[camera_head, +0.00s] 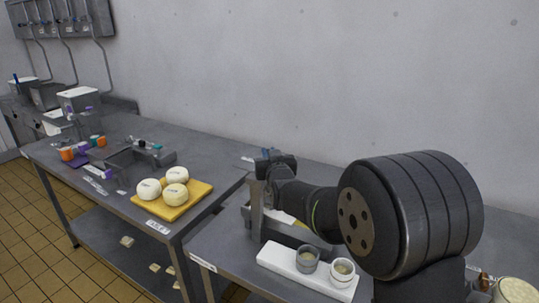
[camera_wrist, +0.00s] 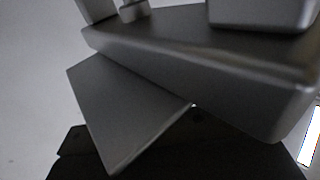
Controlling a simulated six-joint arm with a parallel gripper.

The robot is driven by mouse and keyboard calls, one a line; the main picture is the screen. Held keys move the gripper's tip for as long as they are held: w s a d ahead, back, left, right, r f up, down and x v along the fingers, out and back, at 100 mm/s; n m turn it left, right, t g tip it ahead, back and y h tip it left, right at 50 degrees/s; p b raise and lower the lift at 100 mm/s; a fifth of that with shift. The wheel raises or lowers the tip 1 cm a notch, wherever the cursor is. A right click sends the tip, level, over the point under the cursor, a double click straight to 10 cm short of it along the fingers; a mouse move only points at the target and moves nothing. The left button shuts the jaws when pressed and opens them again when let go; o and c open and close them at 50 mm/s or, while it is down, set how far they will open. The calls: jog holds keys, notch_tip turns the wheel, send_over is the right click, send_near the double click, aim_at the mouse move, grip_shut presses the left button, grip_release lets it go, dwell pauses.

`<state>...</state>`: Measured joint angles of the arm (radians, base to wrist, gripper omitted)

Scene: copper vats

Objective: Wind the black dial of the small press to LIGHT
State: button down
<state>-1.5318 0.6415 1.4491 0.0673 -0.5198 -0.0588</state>
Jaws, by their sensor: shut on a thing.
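The small press (camera_head: 257,212) is a grey metal frame with an upright post, standing on the right-hand table behind a white board. My gripper (camera_head: 268,163) is at the top of the press's post, reaching in from the right, and is shut on the black dial there. The dial is hidden behind the fingers, and I cannot read its markings or setting. In the wrist view, the grey metal of the press (camera_wrist: 200,55) fills the upper part, close to the camera. Dark shapes lie along the bottom edge, too dim to tell apart.
A white board (camera_head: 283,265) with two small cups (camera_head: 307,260) lies in front of the press. A pale round tub (camera_head: 515,292) is at lower right. A wall stands close behind.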

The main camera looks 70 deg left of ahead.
jog(key=shift+s+r+m+t, duration=0.15)
jog(key=shift+m+t, duration=0.25)
jog(key=shift+t, duration=0.3)
jog(key=shift+m+t+h, duration=0.5)
jog(key=shift+m+t, duration=0.7)
jog(key=shift+t, duration=0.6)
jog(key=c, duration=1.4)
grip_release()
jog(key=shift+d, duration=0.1)
jog(key=v, duration=1.7)
jog(key=shift+d, duration=0.15)
